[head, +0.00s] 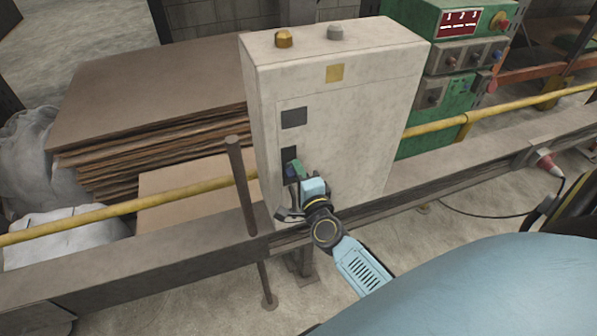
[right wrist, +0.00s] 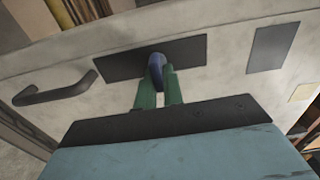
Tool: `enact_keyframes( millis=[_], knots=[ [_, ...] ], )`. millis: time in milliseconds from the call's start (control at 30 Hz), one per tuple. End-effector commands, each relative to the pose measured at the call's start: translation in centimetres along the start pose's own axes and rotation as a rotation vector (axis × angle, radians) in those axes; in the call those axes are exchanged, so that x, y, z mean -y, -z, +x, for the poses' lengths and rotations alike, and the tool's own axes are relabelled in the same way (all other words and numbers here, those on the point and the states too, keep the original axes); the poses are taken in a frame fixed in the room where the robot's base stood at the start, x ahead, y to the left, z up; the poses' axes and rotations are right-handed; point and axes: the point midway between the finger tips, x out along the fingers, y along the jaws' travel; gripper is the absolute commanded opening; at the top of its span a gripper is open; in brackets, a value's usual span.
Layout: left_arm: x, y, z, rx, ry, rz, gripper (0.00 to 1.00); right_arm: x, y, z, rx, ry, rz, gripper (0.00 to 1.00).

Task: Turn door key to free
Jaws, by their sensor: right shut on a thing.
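The door key (right wrist: 156,68) is a small blue piece at a dark plate (right wrist: 112,62) on the front of a pale grey cabinet (head: 350,130). My right gripper (right wrist: 159,88) has green fingers, which are shut on the key in the right wrist view. In the head view my right gripper (head: 293,171) is at the lower left of the cabinet front, where the fingers hide most of the key and part of the plate (head: 289,153). A dark door handle (right wrist: 56,90) shows left of the plate in the right wrist view. My left gripper is not in view.
A green control box (head: 448,95) with a red display stands right of the cabinet. A yellow rail (head: 190,193) and a grey beam (head: 130,258) run across. A thin upright rod (head: 246,200) stands just left of the gripper. Stacked brown sheets (head: 150,90) lie at left.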

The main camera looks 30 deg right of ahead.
Motion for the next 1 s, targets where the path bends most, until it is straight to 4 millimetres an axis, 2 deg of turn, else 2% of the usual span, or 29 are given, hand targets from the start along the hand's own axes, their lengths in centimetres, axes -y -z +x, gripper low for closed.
enact_keyframes(
  millis=[567, 600, 733, 1000],
  knots=[
    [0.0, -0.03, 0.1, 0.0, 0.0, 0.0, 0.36, -0.04, 0.02, -0.01, -0.001, 0.0, 0.033, 0.0],
    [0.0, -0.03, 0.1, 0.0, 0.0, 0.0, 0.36, -0.04, 0.02, -0.01, -0.001, 0.0, 0.033, 0.13],
    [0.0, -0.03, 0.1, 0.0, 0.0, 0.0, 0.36, -0.04, 0.01, -0.01, -0.001, 0.0, 0.032, 0.3],
    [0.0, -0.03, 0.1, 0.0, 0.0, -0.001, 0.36, -0.05, 0.01, -0.04, 0.0, 0.0, 0.03, 0.31]
  ],
)
